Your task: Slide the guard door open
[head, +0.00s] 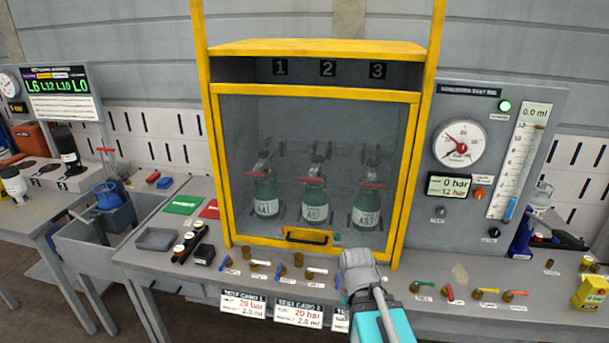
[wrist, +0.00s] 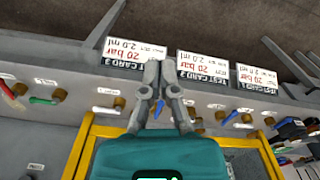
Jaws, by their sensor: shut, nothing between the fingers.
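The guard door (head: 222,170) is a clear panel in a yellow frame on the front of a yellow cabinet. It is down, covering the cabinet front. A black handle (head: 306,237) on a yellow plate sits at its bottom middle. Behind the panel stand three green bottles under numbers 1, 2 and 3. My gripper (wrist: 160,80) is shut and empty in the wrist view. In the head view my wrist is right of and below the handle, apart from it; the fingertips are hard to make out. The yellow frame (wrist: 82,150) also shows low in the wrist view.
Small coloured valve levers (head: 317,270) line the bench front below the door, with test cards (head: 299,313) hanging under them. A gauge panel (head: 490,150) stands at the right. A sink (head: 110,225) and trays are at the left.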

